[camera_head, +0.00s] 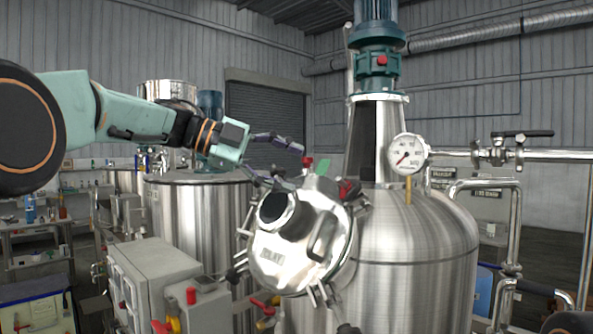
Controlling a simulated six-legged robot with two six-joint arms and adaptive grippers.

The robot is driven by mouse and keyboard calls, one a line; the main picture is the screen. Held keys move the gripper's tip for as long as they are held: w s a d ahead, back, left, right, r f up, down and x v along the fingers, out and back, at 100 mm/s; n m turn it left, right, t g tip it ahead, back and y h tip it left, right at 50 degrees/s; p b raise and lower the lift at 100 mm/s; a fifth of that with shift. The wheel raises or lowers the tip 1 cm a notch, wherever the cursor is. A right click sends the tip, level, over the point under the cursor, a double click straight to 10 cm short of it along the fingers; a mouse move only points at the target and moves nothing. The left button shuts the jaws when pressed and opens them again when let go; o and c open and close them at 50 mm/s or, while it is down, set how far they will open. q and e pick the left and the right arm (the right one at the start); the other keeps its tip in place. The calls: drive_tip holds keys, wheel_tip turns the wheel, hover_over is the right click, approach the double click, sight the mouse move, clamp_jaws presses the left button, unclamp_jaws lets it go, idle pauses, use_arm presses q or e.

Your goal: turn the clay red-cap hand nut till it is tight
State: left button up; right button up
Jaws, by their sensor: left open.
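The round steel hatch lid (275,250) sits tilted on the side of the large steel tank (420,260), with several hand nuts around its rim. A small red cap (307,161) shows at the lid's top edge, and a darker red cap (348,190) sits at its upper right. I cannot tell for sure which is the clay red one. My left gripper (298,168) comes in from the left and is open, its two dark fingers apart, one above the other. Its tips are close to the small red cap; contact cannot be told. My right gripper is not in view.
A pressure gauge (407,154) and a valve pipe (550,155) stand out at the tank's right. A second steel tank (200,215) is behind my left arm. A grey control box (155,275) with red knobs stands at lower left.

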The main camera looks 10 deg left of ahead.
use_arm(q)
drive_tip(key=shift+r, duration=0.1)
drive_tip(key=s+d+r+n+t+h+b, duration=0.1)
drive_tip(key=s+d+r+n+h+b, duration=0.15)
drive_tip(key=s+d, duration=0.45)
drive_tip(key=n+t+y, duration=0.3)
drive_tip(key=n+t, duration=0.4)
drive_tip(key=n, duration=0.5)
approach(343, 187)
drive_tip(key=w, duration=0.2)
drive_tip(key=x, duration=0.2)
drive_tip(key=p+x, duration=0.1)
drive_tip(key=x, duration=0.2)
drive_tip(key=p+x, duration=0.1)
drive_tip(key=x, duration=0.2)
drive_tip(key=shift+s+d+f, duration=0.1)
drive_tip(key=shift+s+d, duration=0.25)
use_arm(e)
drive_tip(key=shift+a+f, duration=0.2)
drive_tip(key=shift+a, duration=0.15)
use_arm(q)
drive_tip(key=shift+s, duration=0.15)
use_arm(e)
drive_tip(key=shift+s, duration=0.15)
